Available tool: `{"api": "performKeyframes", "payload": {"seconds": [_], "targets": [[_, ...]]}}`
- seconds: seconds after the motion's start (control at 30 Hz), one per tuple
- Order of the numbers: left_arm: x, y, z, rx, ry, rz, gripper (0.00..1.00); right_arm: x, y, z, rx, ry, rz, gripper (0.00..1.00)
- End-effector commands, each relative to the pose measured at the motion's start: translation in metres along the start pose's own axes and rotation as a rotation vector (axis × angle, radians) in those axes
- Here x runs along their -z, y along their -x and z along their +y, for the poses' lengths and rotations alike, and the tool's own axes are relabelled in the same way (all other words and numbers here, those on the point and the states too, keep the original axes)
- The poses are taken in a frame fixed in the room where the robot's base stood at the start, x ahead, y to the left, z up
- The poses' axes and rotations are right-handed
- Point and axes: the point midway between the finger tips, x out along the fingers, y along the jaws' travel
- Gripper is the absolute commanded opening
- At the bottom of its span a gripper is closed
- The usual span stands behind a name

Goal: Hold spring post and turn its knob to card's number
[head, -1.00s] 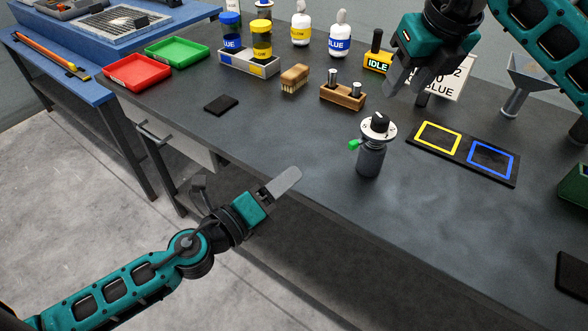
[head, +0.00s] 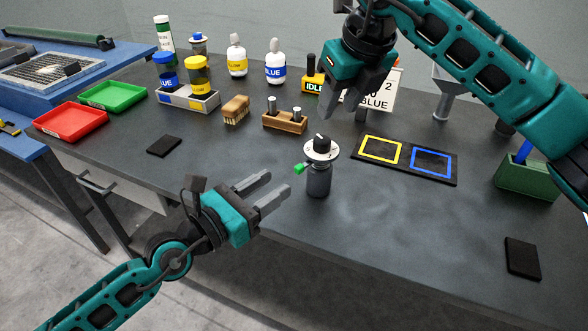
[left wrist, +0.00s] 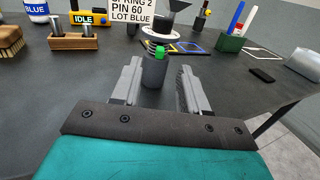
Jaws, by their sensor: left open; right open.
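The spring post (head: 319,180) is a grey cylinder standing upright on the dark bench. A white dial with a black knob (head: 321,141) tops it, and a green tab (head: 299,168) sticks out at its side. My left gripper (head: 278,187) is open and points at the post from the left, a little short of it. In the left wrist view the post (left wrist: 154,70) stands ahead between the two fingers, apart from them. My right gripper (head: 343,110) is open above the bench, partly in front of the card (head: 380,95).
A dark mat with yellow and blue squares (head: 448,178) lies right of the post. A wooden holder with pins (head: 285,122), a brush (head: 235,109) and an IDLE sign (head: 313,87) stand behind it. A green box (head: 525,180) is at right.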

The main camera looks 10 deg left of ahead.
Motion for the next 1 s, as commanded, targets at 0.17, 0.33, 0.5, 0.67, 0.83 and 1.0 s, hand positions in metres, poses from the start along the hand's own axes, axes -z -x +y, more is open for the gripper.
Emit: {"api": "performKeyframes", "payload": {"seconds": [0.17, 0.33, 0.5, 0.67, 0.83, 1.0], "targets": [[-0.001, -0.037, 0.0, 0.001, 0.002, -0.002, 0.44, 0.0, 0.0, 0.0, 0.0, 0.0, 0.0, 0.43], [-0.001, -0.062, 0.0, 0.001, 0.001, -0.001, 0.44, 0.0, 0.0, 0.0, 0.0, 0.0, 0.0, 0.43], [0.0, -0.075, 0.0, 0.0, 0.002, 0.0, 0.44, 0.0, 0.0, 0.0, 0.0, 0.0, 0.0, 0.43], [0.0, -0.078, -0.001, 0.001, 0.002, 0.001, 0.44, 0.0, 0.0, 0.0, 0.0, 0.0, 0.0, 0.43], [0.0, -0.078, 0.0, 0.001, 0.002, 0.001, 0.44, 0.0, 0.0, 0.0, 0.0, 0.0, 0.0, 0.43], [0.0, -0.078, 0.0, 0.001, 0.002, 0.001, 0.28, 0.0, 0.0, 0.0, 0.0, 0.0, 0.0, 0.43]]}}
